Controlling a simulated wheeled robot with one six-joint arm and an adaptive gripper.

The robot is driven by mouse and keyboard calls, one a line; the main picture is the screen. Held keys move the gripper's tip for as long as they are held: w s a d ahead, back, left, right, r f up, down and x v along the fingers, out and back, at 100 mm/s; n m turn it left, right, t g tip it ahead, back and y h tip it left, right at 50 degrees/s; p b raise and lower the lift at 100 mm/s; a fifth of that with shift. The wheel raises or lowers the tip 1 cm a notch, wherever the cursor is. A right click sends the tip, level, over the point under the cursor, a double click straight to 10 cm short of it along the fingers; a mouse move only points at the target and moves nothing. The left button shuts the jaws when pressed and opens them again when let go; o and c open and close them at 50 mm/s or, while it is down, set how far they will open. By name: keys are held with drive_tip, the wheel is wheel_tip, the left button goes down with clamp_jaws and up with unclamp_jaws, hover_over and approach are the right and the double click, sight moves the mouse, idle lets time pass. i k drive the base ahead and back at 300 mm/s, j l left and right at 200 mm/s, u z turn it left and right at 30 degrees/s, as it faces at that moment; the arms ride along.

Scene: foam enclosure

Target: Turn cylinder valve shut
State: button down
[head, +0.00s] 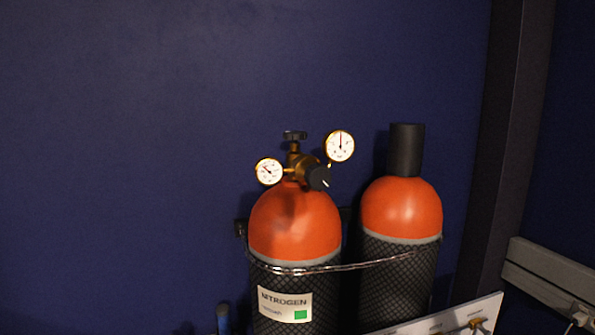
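In the head view, an orange-topped gas cylinder (295,225) stands upright in a dark net sleeve with a "NITROGEN" label (285,305). On its top sits a brass valve with a dark handwheel (295,136). A brass regulator (301,163) carries two round white gauges, a smaller one (269,172) at left and a larger one (340,146) at right. A black knob (317,177) with a white mark faces me. I cannot tell whether the valve is open or shut. My gripper is not in view.
A second orange cylinder (402,207) with a black cap (406,150) stands at right. A chain (345,267) runs across both cylinders. A white panel with brass fittings (455,318) is at lower right, near a dark post (497,130). The blue wall at left is clear.

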sight(295, 136)
drive_tip(key=i+j, duration=0.2)
drive_tip(key=j, duration=0.2)
drive_tip(key=i+j+u, duration=0.1)
drive_tip(key=j, duration=0.3)
drive_tip(key=l+u, duration=0.45)
drive_tip(key=l, duration=0.75)
drive_tip(key=i+l, duration=0.15)
drive_tip(key=i, duration=0.6)
drive_tip(key=k+j+u, duration=0.15)
drive_tip(key=u, duration=0.15)
drive_tip(key=k+j+u, duration=0.3)
drive_tip(key=i+l, duration=0.05)
drive_tip(key=l, duration=0.05)
